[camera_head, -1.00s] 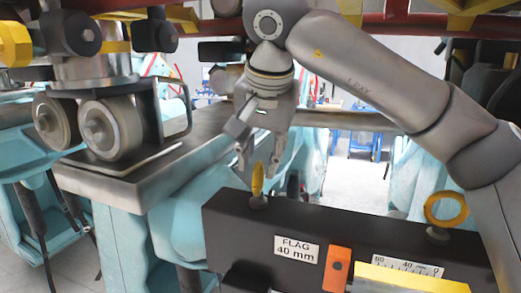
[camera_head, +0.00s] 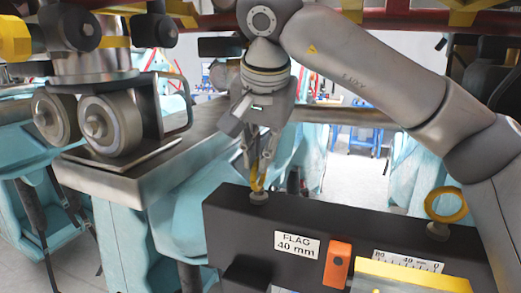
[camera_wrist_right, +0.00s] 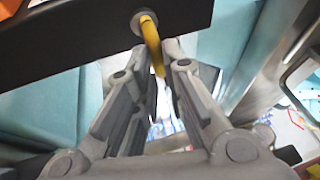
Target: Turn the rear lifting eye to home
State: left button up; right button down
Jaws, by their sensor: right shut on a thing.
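A yellow lifting eye (camera_head: 258,184) stands on a grey stud at the left end of the dark block (camera_head: 228,222) in the head view. It shows nearly edge-on. My right gripper (camera_head: 259,160) reaches down from above, shut on this eye, with its fingertips over the upper part of the ring. In the right wrist view the eye (camera_wrist_right: 152,40) lies between the two fingers (camera_wrist_right: 155,62). A second yellow lifting eye (camera_head: 446,204) stands at the block's right end, its ring facing the camera more openly. Which eye is the rear one I cannot tell. My left gripper is out of view.
The block carries a "FLAG 40 mm" label (camera_head: 297,245), an orange piece (camera_head: 337,265) and a scale (camera_head: 408,262). Grey wheels (camera_head: 108,125) sit over a metal-topped teal bench (camera_head: 130,185) at left. Red and yellow beams (camera_head: 400,20) cross overhead.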

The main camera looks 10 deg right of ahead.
jog(key=m, duration=0.2)
jog(key=m+h, duration=0.2)
jog(key=m, duration=0.1)
jog(key=shift+w+a+r+m+g, duration=0.1)
jog(key=shift+a+r+m+g, duration=0.1)
jog(key=shift+a+m+g, duration=0.15)
jog(key=m+g+h, duration=0.1)
jog(key=m, duration=0.2)
jog(key=m+g+h, duration=0.1)
jog(key=m, duration=0.2)
jog(key=shift+w, duration=0.15)
jog(key=m+g, duration=0.2)
jog(key=m, duration=0.2)
jog(key=shift+w+m, duration=0.15)
jog(key=shift+m, duration=0.2)
jog(key=shift+m+g, duration=0.45)
jog(key=shift+m, duration=0.75)
jog(key=shift+a+m, duration=0.1)
jog(key=shift+m, duration=0.2)
jog(key=c, duration=1.7)
grip_release()
jog(key=shift+g, duration=0.3)
jog(key=shift+o, duration=0.9)
jog(key=shift+w+f, duration=0.15)
jog(key=shift+w, duration=0.05)
jog(key=shift+s, duration=0.15)
